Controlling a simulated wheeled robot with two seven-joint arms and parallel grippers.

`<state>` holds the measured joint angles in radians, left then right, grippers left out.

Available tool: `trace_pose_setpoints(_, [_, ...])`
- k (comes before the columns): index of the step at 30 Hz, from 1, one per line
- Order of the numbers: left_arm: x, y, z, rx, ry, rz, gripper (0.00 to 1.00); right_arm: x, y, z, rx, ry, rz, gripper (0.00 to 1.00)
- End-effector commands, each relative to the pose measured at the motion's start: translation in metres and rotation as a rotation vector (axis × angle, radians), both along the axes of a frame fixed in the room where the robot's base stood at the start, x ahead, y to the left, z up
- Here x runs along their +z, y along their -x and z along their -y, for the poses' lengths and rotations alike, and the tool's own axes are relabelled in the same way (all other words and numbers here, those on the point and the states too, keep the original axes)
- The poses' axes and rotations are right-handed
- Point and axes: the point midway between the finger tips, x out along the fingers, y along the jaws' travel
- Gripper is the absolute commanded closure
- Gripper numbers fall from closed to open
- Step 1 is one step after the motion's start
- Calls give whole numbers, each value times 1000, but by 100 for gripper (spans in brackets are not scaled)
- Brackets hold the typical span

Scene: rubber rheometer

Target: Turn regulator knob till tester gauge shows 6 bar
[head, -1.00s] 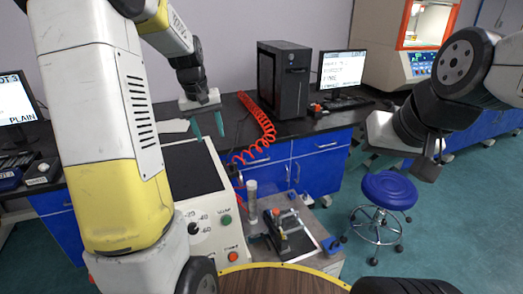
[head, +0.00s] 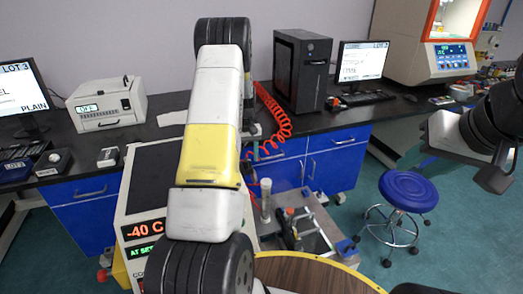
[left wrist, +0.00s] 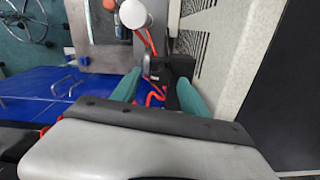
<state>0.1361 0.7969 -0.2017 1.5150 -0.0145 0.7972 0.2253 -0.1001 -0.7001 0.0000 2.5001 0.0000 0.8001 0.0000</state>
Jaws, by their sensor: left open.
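My left gripper (left wrist: 160,90) is open in the left wrist view, its two green fingers on either side of a black block (left wrist: 168,68), which looks like the regulator. Contact cannot be told. In the head view my left arm hides most of this gripper and the regulator; a dark part (head: 247,170) shows beside the tester (head: 133,200). The tester's displays read about -40 C and AT SET; its dial gauge is not readable. My right gripper (head: 415,155) hangs in the air at right, its finger gap unclear.
A red coiled hose (head: 275,115) runs down from the bench (head: 330,125). A clear cylinder (head: 266,205) and a small fixture (head: 293,230) stand on a low metal table beside the tester. A blue stool (head: 408,188) stands at right on open floor.

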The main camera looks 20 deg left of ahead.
Motion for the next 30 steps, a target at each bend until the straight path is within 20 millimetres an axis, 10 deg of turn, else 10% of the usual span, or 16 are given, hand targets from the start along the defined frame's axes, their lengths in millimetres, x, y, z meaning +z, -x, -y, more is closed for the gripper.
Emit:
trace_pose_setpoints(13, [-17,0,0,-1,0,1,48,0,0,0,0,0,0,64])
trace_pose_setpoints(22, [-17,0,0,-1,0,1,100,0,0,0,0,0,0,64])
trace_pose_setpoints(30, [-17,0,0,-21,0,1,100,0,0,0,0,0,0,64])
